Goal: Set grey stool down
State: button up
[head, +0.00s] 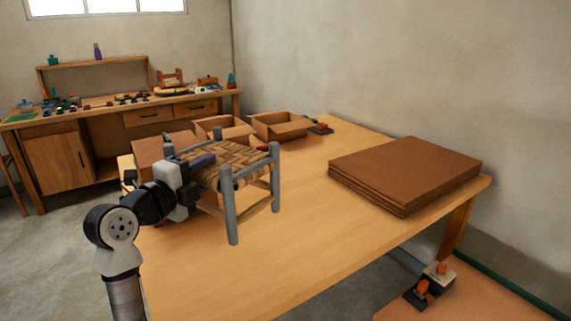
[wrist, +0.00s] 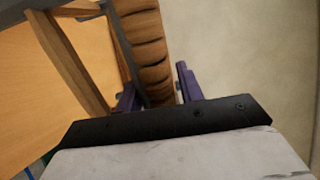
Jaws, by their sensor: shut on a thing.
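The grey stool (head: 229,205) has grey legs and a woven brown seat, and stands upright over the left part of the wooden table (head: 310,230). I cannot tell whether its leg ends touch the tabletop or hang just above it. My gripper (head: 202,161) is at the left side of the seat, shut on its edge. In the wrist view, the purple fingers of my gripper (wrist: 158,90) lie on either side of the woven seat edge (wrist: 150,50). The stool's far left leg is partly hidden behind the seat and my gripper.
A stack of brown sheets (head: 400,170) lies at the table's right. Open cardboard boxes (head: 280,125) stand behind the stool. The tabletop between stool and stack is clear. A workbench (head: 60,160) with small items stands at the back left. An orange-and-black tool (head: 431,285) lies at lower right.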

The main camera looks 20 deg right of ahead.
jog(key=shift+w+a+r+y, duration=0.15)
jog(key=shift+w+a+y, duration=0.05)
jog(key=shift+a+y, duration=0.1)
notch_tip(320, 180, down, 20)
jog(key=p, duration=0.2)
jog(key=shift+s, duration=0.1)
jog(key=o, duration=1.3)
jog(key=b+v, duration=0.3)
jog(key=v, duration=0.9)
jog(key=shift+b, duration=0.3)
